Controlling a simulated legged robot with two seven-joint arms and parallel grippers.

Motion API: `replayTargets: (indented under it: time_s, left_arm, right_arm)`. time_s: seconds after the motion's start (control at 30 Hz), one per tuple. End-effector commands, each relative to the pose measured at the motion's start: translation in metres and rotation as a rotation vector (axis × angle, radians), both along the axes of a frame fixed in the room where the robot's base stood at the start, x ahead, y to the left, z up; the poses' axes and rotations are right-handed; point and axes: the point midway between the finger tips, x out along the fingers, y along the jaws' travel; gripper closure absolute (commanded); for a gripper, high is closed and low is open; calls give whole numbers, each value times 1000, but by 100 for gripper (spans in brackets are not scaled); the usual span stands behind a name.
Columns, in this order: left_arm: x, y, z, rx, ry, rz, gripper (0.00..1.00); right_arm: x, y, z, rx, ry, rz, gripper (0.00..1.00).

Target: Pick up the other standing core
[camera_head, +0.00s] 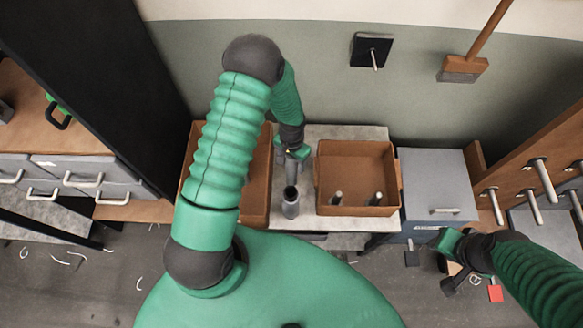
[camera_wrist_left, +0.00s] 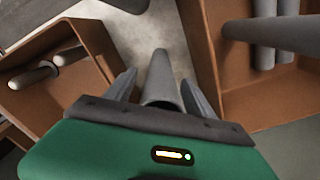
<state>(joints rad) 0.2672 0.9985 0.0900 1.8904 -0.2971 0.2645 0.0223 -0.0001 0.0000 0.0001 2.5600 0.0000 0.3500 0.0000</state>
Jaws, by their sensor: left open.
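A grey standing core (camera_head: 290,203) is upright on the light table top between two brown boxes. In the left wrist view, the core (camera_wrist_left: 161,78) is between the two open fingers, with a gap visible at each side. Two more grey cores (camera_head: 337,197) (camera_head: 377,198) are in the right-hand brown box (camera_head: 358,149); they also show in the left wrist view (camera_wrist_left: 34,75). My right gripper (camera_head: 448,243) is low at the right; its fingers are not clear.
The left brown box (camera_head: 258,180) is partly hidden behind my left arm; the left wrist view shows grey cylinders (camera_wrist_left: 265,45) in it. A grey cabinet (camera_head: 433,175) stands right of the table. A wooden rack (camera_head: 540,150) with grey pegs is at far right.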

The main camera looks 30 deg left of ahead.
Motion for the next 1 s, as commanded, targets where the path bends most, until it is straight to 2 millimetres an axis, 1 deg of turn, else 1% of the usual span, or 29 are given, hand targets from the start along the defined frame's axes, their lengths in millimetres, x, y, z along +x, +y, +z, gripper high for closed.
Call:
replayTargets:
  time_s: [0.07, 0.1, 0.57, 1.0]
  left_arm:
    - [0, 1, 0, 0, -1, 0, 37]
    - [0, 1, 0, -1, -1, 0, 40]
    - [0, 2, 0, -1, 1, 1, 100]
    - [0, 1, 1, -1, 1, 1, 100]
  right_arm:
    - [0, 0, 0, 0, 0, 0, 64]
    - [0, 0, 0, 0, 0, 0, 64]
    - [0, 0, 0, 0, 0, 0, 64]
    - [0, 0, -1, 0, 0, 0, 64]
